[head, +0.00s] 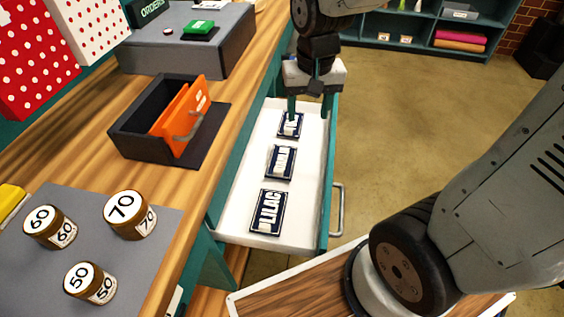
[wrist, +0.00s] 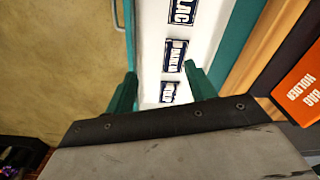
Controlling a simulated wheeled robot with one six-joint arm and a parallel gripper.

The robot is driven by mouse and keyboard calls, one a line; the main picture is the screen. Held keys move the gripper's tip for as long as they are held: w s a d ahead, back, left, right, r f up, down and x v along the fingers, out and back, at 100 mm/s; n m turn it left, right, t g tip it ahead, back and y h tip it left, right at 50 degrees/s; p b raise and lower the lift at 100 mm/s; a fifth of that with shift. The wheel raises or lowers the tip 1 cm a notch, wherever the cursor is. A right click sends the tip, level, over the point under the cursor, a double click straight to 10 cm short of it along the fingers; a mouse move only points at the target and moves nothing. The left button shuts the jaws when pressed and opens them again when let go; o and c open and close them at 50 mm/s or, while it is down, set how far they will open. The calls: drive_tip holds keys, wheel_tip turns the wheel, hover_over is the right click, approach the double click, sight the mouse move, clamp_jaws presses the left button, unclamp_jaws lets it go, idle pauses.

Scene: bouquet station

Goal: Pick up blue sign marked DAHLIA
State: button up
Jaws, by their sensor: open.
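Three dark blue signs with white lettering lie in a row in an open white drawer. The near one reads LILAC (head: 268,212). The lettering of the middle sign (head: 280,162) and the far sign (head: 290,125) is too small or covered to read surely, so I cannot tell which is DAHLIA. My gripper (head: 309,108) is open and empty, pointing down above the far end of the drawer by the far sign. In the wrist view the far sign (wrist: 168,92) shows between the green fingers (wrist: 160,86), with the middle sign (wrist: 175,56) beyond.
The drawer (head: 237,215) has teal sides and a metal handle (head: 337,210) on its right. A wooden counter on the left bears a black holder with an orange panel (head: 182,115) and round weights marked 50, 60 and 70 (head: 128,214). Open floor (head: 430,110) lies to the right.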

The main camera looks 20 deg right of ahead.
drive_tip(key=m, duration=0.2)
hover_over(278, 171)
drive_tip(key=s+d, duration=0.1)
drive_tip(key=s, duration=0.2)
wheel_tip(278, 171, down, 14)
drive_tip(key=shift+m+g, duration=0.4)
drive_tip(key=shift+m, duration=0.4)
drive_tip(key=w+f, duration=0.1)
drive_tip(key=f, duration=0.4)
drive_tip(key=w+f, duration=0.1)
drive_tip(key=f, duration=0.4)
drive_tip(key=w+a+f, duration=0.1)
drive_tip(key=f, duration=0.5)
drive_tip(key=shift+f, duration=0.6)
drive_tip(key=c, duration=1.1)
